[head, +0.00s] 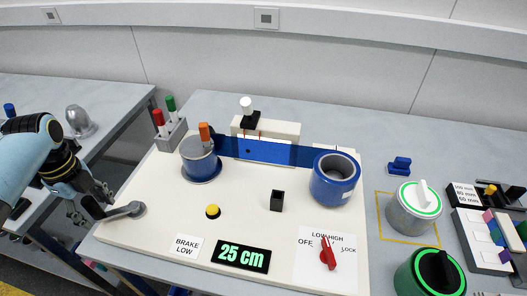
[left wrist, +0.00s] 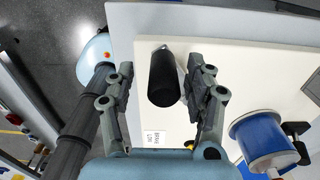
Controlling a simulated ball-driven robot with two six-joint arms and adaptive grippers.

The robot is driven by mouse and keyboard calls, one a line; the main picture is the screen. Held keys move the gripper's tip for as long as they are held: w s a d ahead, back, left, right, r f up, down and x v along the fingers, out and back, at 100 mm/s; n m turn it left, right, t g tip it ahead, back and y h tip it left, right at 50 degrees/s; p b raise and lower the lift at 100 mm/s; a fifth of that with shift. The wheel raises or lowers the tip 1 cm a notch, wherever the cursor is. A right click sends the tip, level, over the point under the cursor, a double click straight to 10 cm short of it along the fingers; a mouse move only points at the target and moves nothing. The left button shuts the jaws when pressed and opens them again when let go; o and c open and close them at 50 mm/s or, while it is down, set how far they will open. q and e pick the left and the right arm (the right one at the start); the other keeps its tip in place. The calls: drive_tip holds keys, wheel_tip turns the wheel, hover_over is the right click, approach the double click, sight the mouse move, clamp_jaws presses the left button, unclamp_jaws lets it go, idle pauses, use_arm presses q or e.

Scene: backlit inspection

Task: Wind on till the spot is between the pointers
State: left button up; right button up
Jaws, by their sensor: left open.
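A blue web (head: 283,154) runs between a left spool (head: 200,166) and a thick blue roll (head: 335,188) on a cream board. A small dark mark (head: 248,151) shows on the web, below thin red pointers (head: 261,135) at the pale backing block; its exact alignment is too small to tell. A grey crank (head: 132,209) sits at the board's left edge. My left gripper (head: 97,203) is open beside the crank. In the left wrist view, the black crank handle (left wrist: 162,80) stands between its spread fingers, apparently untouched. My right gripper is out of view.
The board carries a display (head: 241,256) reading 25 cm, a BRAKE LOW card (head: 185,246), a red selector knob (head: 327,254), a yellow button (head: 212,211) and a pen holder (head: 171,135). Canisters (head: 414,208) stand to the right.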

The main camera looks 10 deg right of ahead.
sight(86, 201)
use_arm(q)
wheel_tip(86, 201, up, 3)
drive_tip(key=shift+a+r+p, duration=0.1)
drive_tip(key=shift+r+p, duration=0.05)
drive_tip(key=shift+p, duration=1.05)
drive_tip(key=shift+r, duration=2.35)
